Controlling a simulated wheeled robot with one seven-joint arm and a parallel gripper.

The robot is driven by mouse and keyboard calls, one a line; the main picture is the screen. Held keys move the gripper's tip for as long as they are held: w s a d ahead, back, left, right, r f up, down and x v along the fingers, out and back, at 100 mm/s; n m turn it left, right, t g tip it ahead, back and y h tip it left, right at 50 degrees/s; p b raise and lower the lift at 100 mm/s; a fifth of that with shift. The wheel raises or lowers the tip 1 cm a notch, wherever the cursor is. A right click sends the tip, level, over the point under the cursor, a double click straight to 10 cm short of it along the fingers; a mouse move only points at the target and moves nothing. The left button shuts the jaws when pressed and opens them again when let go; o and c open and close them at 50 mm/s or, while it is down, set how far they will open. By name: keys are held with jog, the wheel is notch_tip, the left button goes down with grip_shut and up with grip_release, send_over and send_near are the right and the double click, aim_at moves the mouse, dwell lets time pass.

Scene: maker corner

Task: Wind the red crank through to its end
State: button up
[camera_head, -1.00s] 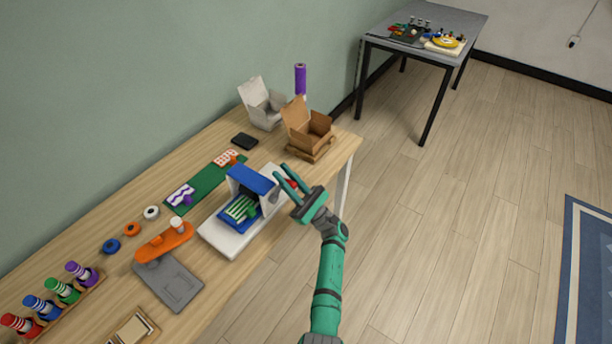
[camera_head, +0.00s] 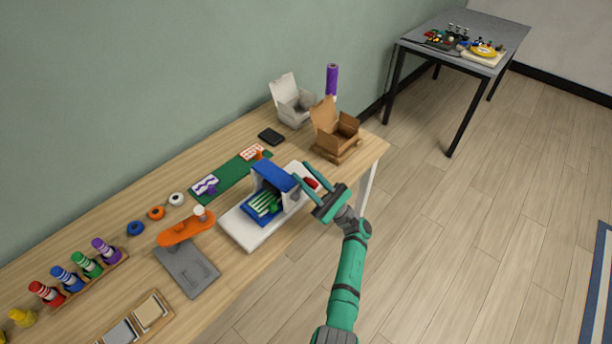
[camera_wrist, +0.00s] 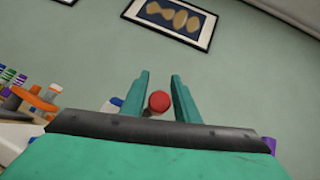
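The red crank knob (camera_head: 312,183) sits at the right side of a small machine with a white base (camera_head: 240,230) and a blue-topped frame (camera_head: 275,177). In the wrist view the round red knob (camera_wrist: 159,101) shows between my two fingertips. My gripper (camera_head: 305,184) is open, its green fingers on either side of the knob with gaps showing; I cannot tell how deep the knob lies between them. The crank's arm is mostly hidden. A blue tray with green and white stripes (camera_head: 263,207) lies on the base under the frame.
An open cardboard box (camera_head: 337,135) and a white box (camera_head: 294,103) stand behind the machine. An orange stamp-like tool (camera_head: 182,231) and a grey plate (camera_head: 187,268) lie left of it. Floor is clear to the right of the table (camera_head: 368,150).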

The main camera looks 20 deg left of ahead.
jog(key=v, duration=1)
jog(key=shift+d+f, duration=0.25)
jog(key=shift+f, duration=0.05)
